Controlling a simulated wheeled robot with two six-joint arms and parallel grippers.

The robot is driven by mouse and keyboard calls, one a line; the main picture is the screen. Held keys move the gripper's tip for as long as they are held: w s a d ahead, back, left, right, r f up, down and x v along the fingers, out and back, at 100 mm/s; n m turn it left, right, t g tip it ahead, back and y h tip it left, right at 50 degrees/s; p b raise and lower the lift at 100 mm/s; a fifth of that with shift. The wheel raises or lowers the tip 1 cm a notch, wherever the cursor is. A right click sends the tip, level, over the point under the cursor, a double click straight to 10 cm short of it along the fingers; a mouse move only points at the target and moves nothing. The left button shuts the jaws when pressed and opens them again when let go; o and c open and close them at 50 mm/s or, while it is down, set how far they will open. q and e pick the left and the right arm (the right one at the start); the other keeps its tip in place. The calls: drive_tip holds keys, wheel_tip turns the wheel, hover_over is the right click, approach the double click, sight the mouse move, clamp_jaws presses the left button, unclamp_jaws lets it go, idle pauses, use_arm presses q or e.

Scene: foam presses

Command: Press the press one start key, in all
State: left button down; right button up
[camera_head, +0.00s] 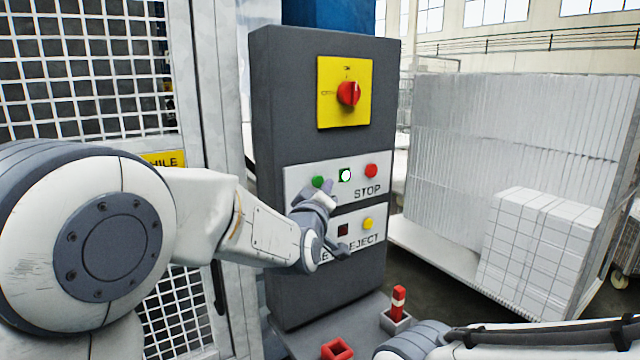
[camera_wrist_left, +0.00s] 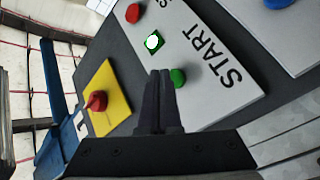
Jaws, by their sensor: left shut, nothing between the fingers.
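The green start key (camera_head: 317,181) sits at the left of the upper white label plate on the dark grey control box. It also shows in the left wrist view (camera_wrist_left: 178,77), close to the word START. My left gripper (camera_head: 328,188) is shut and empty in front of this plate, hiding the START lettering in the head view. In the left wrist view its closed fingertips (camera_wrist_left: 160,74) appear right beside the green key; I cannot tell whether they touch it. A lit white lamp (camera_head: 345,175) in a green-edged square sits between the green key and the red stop key (camera_head: 371,171).
A lower plate carries a yellow key (camera_head: 367,223) and a dark red square (camera_head: 342,230). Above is a red rotary switch (camera_head: 348,93) on yellow. A mesh guard (camera_head: 80,70) stands left. A red-and-white post (camera_head: 398,301) and red square holder (camera_head: 337,349) are below.

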use_arm(q)
drive_tip(key=shift+s+d+b, duration=0.2)
drive_tip(key=shift+s+d, duration=0.5)
drive_tip(key=shift+s, duration=0.25)
drive_tip(key=shift+s+d+b, duration=0.15)
drive_tip(key=shift+s+d, duration=0.5)
drive_tip(key=shift+s, duration=0.3)
drive_tip(key=s+d+f+m+g+h, duration=0.1)
drive_tip(key=s+d+f+m+g, duration=0.3)
drive_tip(key=s+f, duration=0.35)
drive_tip(key=s+d+f+m+g+h, duration=0.1)
drive_tip(key=s+f+m+g, duration=0.3)
drive_tip(key=s+f+g, duration=0.3)
drive_tip(key=s+a+f+m+g+y, duration=0.1)
drive_tip(key=s+a+f+m+g, duration=0.1)
drive_tip(key=s, duration=0.5)
drive_tip(key=s+a+f+m+g+y, duration=0.1)
drive_tip(key=s+a+f+m+g, duration=0.1)
drive_tip(key=s, duration=0.6)
drive_tip(key=s+a+f+m+g+y, duration=0.2)
drive_tip(key=s+a+f, duration=0.3)
drive_tip(key=s, duration=0.3)
drive_tip(key=shift+a+f+m+g, duration=0.2)
drive_tip(key=shift+a+m+g, duration=0.2)
drive_tip(key=shift+m+g, duration=0.3)
